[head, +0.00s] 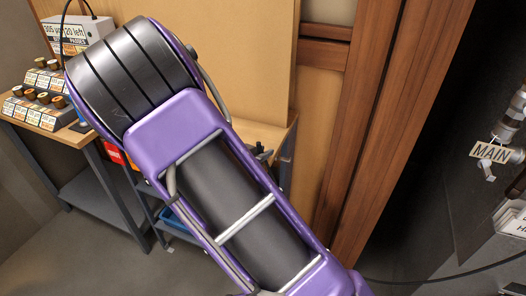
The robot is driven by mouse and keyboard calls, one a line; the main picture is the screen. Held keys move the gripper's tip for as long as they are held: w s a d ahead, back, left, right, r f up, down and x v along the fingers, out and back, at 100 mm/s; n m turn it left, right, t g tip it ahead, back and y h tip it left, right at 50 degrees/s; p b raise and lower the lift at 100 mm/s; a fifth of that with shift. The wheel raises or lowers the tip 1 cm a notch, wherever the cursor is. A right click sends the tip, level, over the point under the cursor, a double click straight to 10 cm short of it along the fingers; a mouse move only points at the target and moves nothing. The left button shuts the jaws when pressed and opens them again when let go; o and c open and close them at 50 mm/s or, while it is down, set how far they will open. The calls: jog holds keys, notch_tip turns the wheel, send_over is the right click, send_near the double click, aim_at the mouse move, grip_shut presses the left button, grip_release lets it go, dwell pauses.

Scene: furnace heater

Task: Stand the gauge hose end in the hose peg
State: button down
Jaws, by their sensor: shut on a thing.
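My purple and dark grey arm fills the middle of the head view and hides much of the workbench (278,150) behind it. My gripper is not in view. I cannot make out the gauge hose end or the hose peg. A thin dark hose or cable (430,279) curves across the lower right, but I cannot tell whether it belongs to the gauge. A thin black cable also loops over the white labelled box (75,34) at the upper left.
Several small labelled blocks with round brown tops (40,108) stand on the bench at the left. A blue bin (178,222) sits low behind my arm. A wooden post (385,120) rises at right. Beyond it are a "MAIN" tag (490,152) and pipe fittings (512,120).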

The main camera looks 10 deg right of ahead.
jog(key=shift+f+b, duration=0.6)
jog(key=shift+f, duration=0.35)
jog(key=shift+r+p, duration=0.15)
jog(key=shift+p, duration=0.35)
dwell(1.1)
dwell(0.5)
jog(key=c, duration=0.6)
grip_release()
jog(key=shift+c, duration=0.2)
jog(key=p+v, duration=0.2)
jog(key=v, duration=1.5)
jog(key=shift+a, duration=0.15)
